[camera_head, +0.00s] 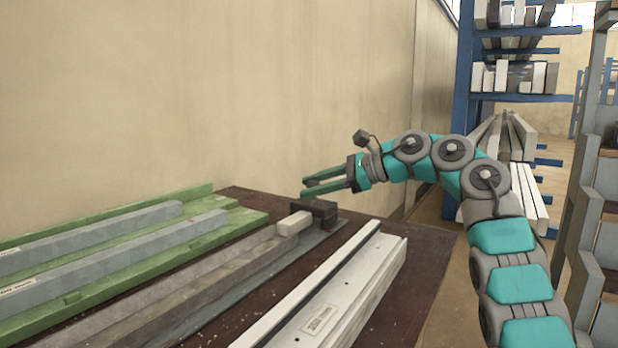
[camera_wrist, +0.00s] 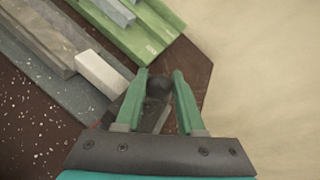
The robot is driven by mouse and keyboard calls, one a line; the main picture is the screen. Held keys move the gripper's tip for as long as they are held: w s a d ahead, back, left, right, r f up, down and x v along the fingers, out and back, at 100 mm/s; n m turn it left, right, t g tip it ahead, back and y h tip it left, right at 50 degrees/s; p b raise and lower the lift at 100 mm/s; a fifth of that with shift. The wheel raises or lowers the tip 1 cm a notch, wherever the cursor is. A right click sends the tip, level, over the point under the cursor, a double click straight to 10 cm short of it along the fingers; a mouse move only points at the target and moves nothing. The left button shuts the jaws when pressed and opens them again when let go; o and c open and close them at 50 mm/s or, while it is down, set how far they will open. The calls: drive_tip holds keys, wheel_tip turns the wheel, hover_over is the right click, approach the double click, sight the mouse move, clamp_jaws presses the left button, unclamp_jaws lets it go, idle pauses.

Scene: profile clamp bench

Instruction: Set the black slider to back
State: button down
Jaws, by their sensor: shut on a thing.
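The black slider (camera_head: 318,209) is a dark block at the far end of a long grey profile rail (camera_head: 240,262) on the bench. A pale block (camera_head: 294,223) sits on the rail beside it; it also shows in the wrist view (camera_wrist: 101,72). My gripper (camera_head: 304,188) is at the slider's top, reaching in from the right. In the wrist view my gripper's fingers (camera_wrist: 161,78) are on either side of a dark round knob (camera_wrist: 158,88), shut on it. The knob appears to belong to the slider; the joint between them is hidden.
Green trays (camera_head: 205,238) with grey profiles (camera_head: 130,259) lie on the left of the dark bench (camera_head: 437,266). A white profile (camera_head: 340,295) lies on the right. A beige wall (camera_head: 200,80) stands close behind. A blue rack (camera_head: 462,90) with profiles stands at the right.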

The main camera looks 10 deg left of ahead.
drive_tip(key=shift+w+d+r, duration=0.15)
drive_tip(key=shift+w+d, duration=0.05)
drive_tip(key=shift+w, duration=0.25)
drive_tip(key=c, duration=0.5)
unclamp_jaws()
drive_tip(key=v, duration=0.7)
drive_tip(key=shift+d, duration=0.35)
